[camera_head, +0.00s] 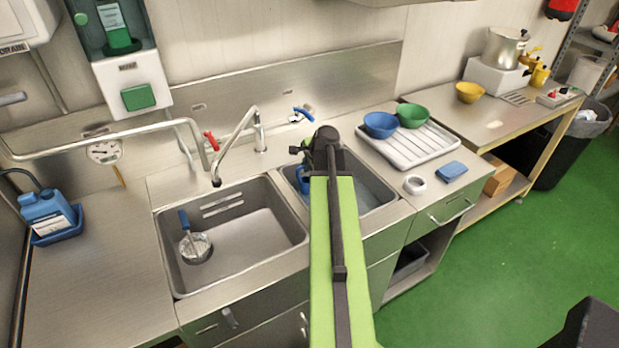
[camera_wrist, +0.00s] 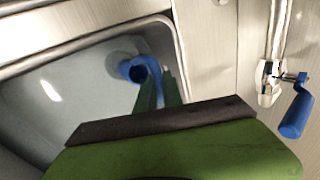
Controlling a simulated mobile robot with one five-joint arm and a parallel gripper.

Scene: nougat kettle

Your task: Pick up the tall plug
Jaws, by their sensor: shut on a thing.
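The tall plug is blue, with a rounded, loop-like top (camera_wrist: 141,68). In the wrist view it shows beyond my green gripper fingers (camera_wrist: 157,92), which are shut on it. In the head view a blue part of the plug (camera_head: 302,182) shows inside the right sink basin (camera_head: 372,190), just left of my arm. My gripper (camera_head: 307,166) is there mostly hidden behind my arm's dark joint. The plug's lower part is hidden, so I cannot tell whether it touches the basin floor.
The left basin (camera_head: 245,235) holds a blue-handled strainer (camera_head: 195,246). A tap (camera_head: 258,135) and a blue-handled valve (camera_head: 303,113) stand behind the basins; the blue handle (camera_wrist: 297,115) is close at right in the wrist view. A white drainer with bowls (camera_head: 415,147) is at right.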

